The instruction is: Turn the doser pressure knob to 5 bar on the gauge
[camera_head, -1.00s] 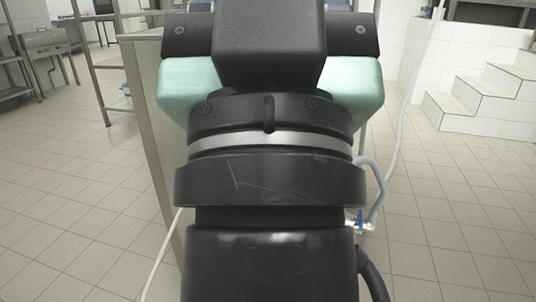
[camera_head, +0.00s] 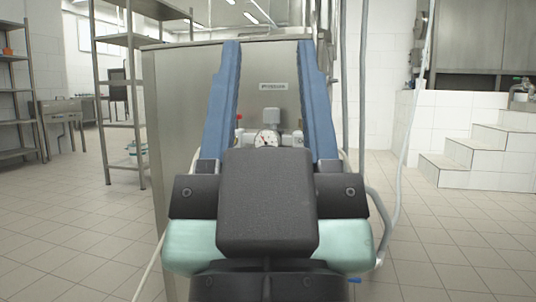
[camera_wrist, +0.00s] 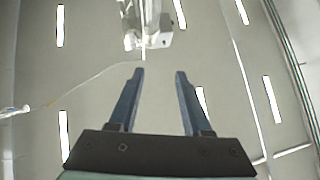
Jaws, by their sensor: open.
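The pressure gauge (camera_head: 266,138), a small white dial with a dark rim, is on the front of the steel doser cabinet (camera_head: 175,95). Its reading is too small to tell, and its lower part is hidden behind my wrist. A grey knob-like part (camera_head: 271,116) sits just above the gauge; I cannot tell surely that it is the pressure knob. My gripper (camera_head: 268,46) is open and empty, its two blue fingers pointing up on either side of the gauge in the picture. The wrist view shows the fingers (camera_wrist: 160,72) apart against the ceiling, with nothing between them.
A steel shelf rack (camera_head: 130,60) stands left of the cabinet. White tiled steps (camera_head: 475,150) are at the right. Grey hoses (camera_head: 398,180) hang right of the cabinet. A white fixture (camera_wrist: 147,25) shows beyond the fingertips in the wrist view.

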